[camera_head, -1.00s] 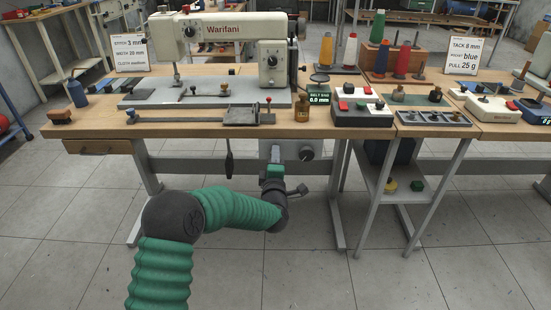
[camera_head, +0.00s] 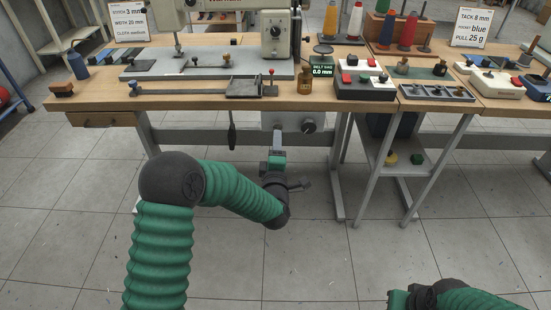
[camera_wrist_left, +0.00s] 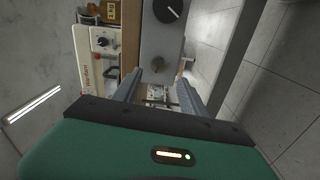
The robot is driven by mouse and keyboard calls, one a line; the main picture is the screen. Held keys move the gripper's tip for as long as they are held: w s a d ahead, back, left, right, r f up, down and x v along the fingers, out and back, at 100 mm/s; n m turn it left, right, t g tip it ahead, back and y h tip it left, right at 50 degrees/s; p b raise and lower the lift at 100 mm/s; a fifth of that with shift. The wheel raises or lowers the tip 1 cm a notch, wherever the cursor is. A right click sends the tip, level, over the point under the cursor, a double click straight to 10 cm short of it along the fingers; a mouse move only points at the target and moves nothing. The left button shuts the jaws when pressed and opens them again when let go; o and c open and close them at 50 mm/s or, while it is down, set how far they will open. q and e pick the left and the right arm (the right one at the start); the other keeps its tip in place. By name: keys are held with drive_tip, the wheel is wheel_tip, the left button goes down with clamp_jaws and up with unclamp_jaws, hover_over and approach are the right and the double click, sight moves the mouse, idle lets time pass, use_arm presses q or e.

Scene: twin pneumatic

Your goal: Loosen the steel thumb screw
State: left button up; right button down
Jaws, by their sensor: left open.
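My left gripper (camera_head: 277,158) is below the front edge of the sewing table, in front of the grey box (camera_head: 285,119) under it. Its fingers are hard to make out in the head view. In the left wrist view the left gripper (camera_wrist_left: 157,92) has its two grey fingers apart, with nothing clearly held. Past the fingertips is the grey box (camera_wrist_left: 163,38) with a black dial and a small dull metal knob (camera_wrist_left: 158,65), which may be the steel thumb screw; I cannot tell for sure. The knob looks apart from the fingers. My right gripper's fingers are out of view.
The wooden sewing table (camera_head: 200,104) carries a sewing machine and a metal slide guide (camera_head: 190,90). A dark hanging lever (camera_head: 232,130) is left of the grey box. A table leg (camera_head: 338,165) stands to the right. The floor in front is clear.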

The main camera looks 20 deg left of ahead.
use_arm(q)
drive_tip(key=p+v, duration=0.1)
drive_tip(key=v, duration=0.8)
drive_tip(key=shift+s+p, duration=0.25)
drive_tip(key=shift+p, duration=0.1)
